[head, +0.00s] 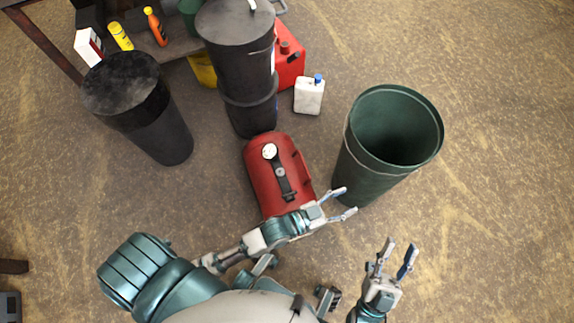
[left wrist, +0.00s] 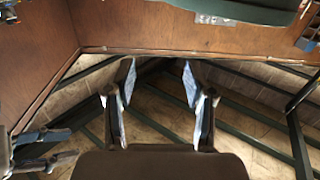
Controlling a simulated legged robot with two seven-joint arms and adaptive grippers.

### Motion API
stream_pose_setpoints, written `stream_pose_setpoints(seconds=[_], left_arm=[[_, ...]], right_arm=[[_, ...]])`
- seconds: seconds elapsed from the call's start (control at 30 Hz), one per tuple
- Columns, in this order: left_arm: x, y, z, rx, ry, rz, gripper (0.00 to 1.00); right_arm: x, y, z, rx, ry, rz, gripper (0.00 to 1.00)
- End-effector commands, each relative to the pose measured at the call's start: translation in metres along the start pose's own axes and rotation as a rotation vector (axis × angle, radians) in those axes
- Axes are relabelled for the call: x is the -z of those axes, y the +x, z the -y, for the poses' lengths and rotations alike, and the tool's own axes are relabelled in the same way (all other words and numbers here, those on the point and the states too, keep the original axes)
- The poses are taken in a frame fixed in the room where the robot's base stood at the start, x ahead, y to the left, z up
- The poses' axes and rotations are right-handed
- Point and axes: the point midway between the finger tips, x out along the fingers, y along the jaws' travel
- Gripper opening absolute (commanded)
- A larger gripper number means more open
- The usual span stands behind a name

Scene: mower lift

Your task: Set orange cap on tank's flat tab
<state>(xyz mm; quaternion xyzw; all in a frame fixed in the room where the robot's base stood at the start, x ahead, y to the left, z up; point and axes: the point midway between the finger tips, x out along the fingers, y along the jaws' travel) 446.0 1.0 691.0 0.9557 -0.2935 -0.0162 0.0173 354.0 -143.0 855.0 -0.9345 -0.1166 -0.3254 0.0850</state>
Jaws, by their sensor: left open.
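A red tank (head: 262,181) lies on the floor in the middle of the head view, with a round white gauge (head: 270,151) and a dark strip on its top. I cannot make out an orange cap or the flat tab in either view. My left gripper (head: 349,200) is open and empty, to the right of the tank's near end, with my arm covering part of that end. Its two spread fingers also show in the left wrist view (left wrist: 158,67). My right gripper (head: 400,246) is open and empty, lower right of the left one.
A green bin (head: 360,176) stands just beyond my left gripper. Black bins (head: 240,65) (head: 145,115), a red can (head: 291,66) and a white jug (head: 309,97) stand behind the tank. An orange bottle (head: 154,27) is on a shelf. Wooden panels (left wrist: 150,25) show in the left wrist view.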

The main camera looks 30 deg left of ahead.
Motion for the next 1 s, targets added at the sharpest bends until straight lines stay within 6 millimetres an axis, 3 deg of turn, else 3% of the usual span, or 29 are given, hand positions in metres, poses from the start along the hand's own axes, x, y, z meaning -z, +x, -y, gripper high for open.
stream_pose_setpoints(seconds=[0.03,0.1,0.2,0.3,0.47,1.0], left_arm=[[0.032,-0.023,0.014,0.075,-0.023,-0.137,0.54],[0.077,-0.059,0.034,0.168,-0.022,-0.326,0.54],[0.124,-0.108,0.051,0.258,0.011,-0.529,0.54],[0.152,-0.141,0.056,0.303,0.047,-0.653,0.54],[0.166,-0.159,0.057,0.321,0.073,-0.719,0.54],[0.163,-0.155,0.057,0.319,0.070,-0.699,0.54]], right_arm=[[0.000,0.000,0.000,0.000,0.000,0.000,0.40],[0.000,0.000,0.000,0.000,0.000,0.000,0.40],[0.000,0.000,0.000,0.000,0.000,0.000,0.40],[0.000,0.000,0.000,0.000,0.001,0.000,0.40],[0.000,0.000,0.000,0.000,0.001,-0.001,0.40],[-0.002,0.002,0.000,0.001,-0.004,0.014,0.40]])
